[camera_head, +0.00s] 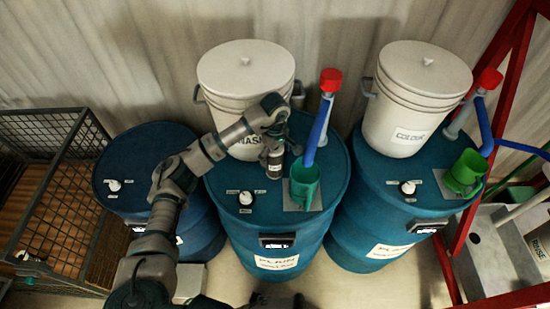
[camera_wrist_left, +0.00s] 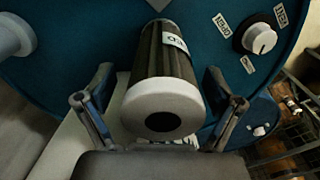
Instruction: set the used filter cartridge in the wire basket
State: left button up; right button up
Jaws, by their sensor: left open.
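The used filter cartridge (camera_head: 274,170) is a dark ribbed cylinder with a pale end cap. It stands on the middle blue drum, and in the left wrist view the cartridge (camera_wrist_left: 165,60) shows a white label and a dark hole in its cap. My left gripper (camera_head: 271,150) is at the cartridge's top. In the left wrist view the left gripper's fingers (camera_wrist_left: 160,103) are open, one on each side of the cartridge with gaps. The wire basket (camera_head: 72,190) stands at the far left, beyond the left drum.
The middle drum (camera_head: 325,225) carries a white wash bucket (camera_head: 235,75) behind my gripper and a green cup (camera_head: 304,185) under a red-capped blue pipe (camera_head: 322,125). The left drum (camera_head: 145,160) has a mostly clear top. A right drum (camera_head: 370,215) carries another bucket (camera_head: 415,95).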

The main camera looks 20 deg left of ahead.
pick_arm(q)
jog(key=shift+f, duration=0.15)
jog(key=c, duration=1.4)
jog(key=shift+c, duration=0.3)
